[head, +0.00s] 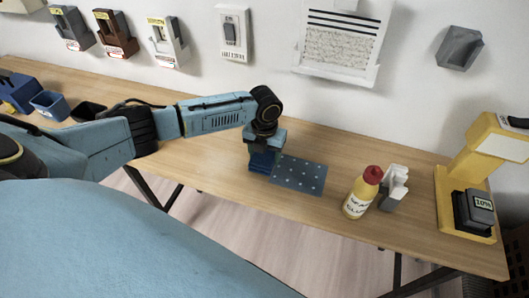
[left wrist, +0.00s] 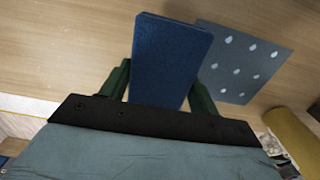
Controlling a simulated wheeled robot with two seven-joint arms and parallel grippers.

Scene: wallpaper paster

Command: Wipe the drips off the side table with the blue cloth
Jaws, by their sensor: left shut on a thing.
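My left gripper (head: 264,150) is over the wooden table (head: 220,128), pointing down and shut on the blue cloth (head: 263,162). In the left wrist view the cloth (left wrist: 172,58) is a flat, stiff-looking dark blue slab between the two dark green fingers. Beside it, to the right, a grey-blue patch (head: 299,175) with several pale drop marks lies flat on the table; it also shows in the left wrist view (left wrist: 238,66). The cloth is at the patch's left edge; whether it touches the table is unclear. My right gripper is not in view.
Right of the patch stand a yellow glue bottle (head: 357,199) with a red cap and a white-and-grey holder (head: 394,187). A yellow machine (head: 480,160) stands at the right end. Blue bins (head: 50,104) are at the left. Wall holders (head: 166,42) hang behind.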

